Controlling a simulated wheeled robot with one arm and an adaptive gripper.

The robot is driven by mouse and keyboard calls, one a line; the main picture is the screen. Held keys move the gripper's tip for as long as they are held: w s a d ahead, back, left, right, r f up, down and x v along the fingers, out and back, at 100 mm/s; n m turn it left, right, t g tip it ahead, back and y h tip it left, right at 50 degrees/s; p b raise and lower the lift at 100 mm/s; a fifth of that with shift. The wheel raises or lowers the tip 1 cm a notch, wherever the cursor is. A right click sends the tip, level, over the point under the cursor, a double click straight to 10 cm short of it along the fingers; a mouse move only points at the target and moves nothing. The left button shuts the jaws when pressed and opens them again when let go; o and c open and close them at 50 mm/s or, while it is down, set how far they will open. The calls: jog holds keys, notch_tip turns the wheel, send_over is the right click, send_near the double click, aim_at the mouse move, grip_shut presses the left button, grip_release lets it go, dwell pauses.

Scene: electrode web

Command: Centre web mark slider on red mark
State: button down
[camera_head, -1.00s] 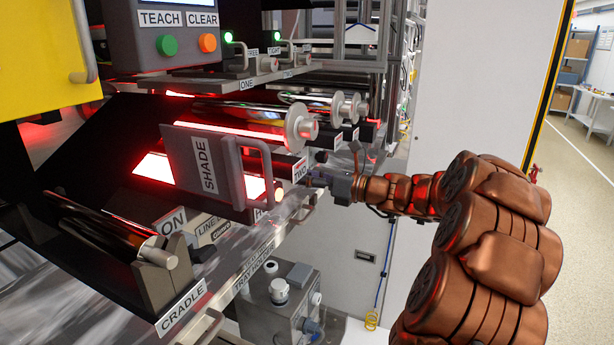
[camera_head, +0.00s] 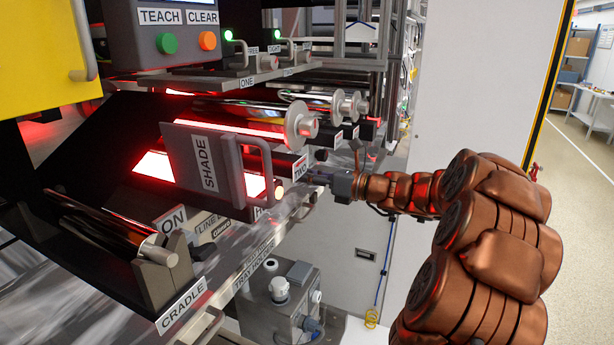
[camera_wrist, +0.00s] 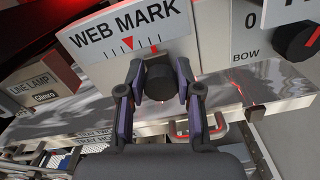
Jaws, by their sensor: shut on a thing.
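The web mark slider (camera_wrist: 160,78) shows in the wrist view as a dark round knob below the WEB MARK plate (camera_wrist: 105,35). My gripper (camera_wrist: 159,88) is shut on this knob, with one finger on each side. The red mark (camera_wrist: 127,42) is a red triangle on the plate's scale, pointing down. In the head view my gripper (camera_head: 317,177) is at the machine's right end; the slider is hidden there.
The LINE LAMP box (camera_wrist: 45,82) is left of the plate in the wrist view. A BOW dial (camera_wrist: 312,42) is to the right. A metal ledge (camera_wrist: 255,85) runs below. In the head view, the SHADE plate (camera_head: 180,165) and its handle stand left of my gripper.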

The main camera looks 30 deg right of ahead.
jog(key=shift+s+a+p, duration=0.3)
jog(key=shift+s+a, duration=0.25)
jog(key=shift+a, duration=0.35)
jog(key=shift+f, duration=0.1)
jog(key=c, duration=0.8)
grip_release()
jog(key=shift+d, duration=0.1)
jog(key=v, duration=1.2)
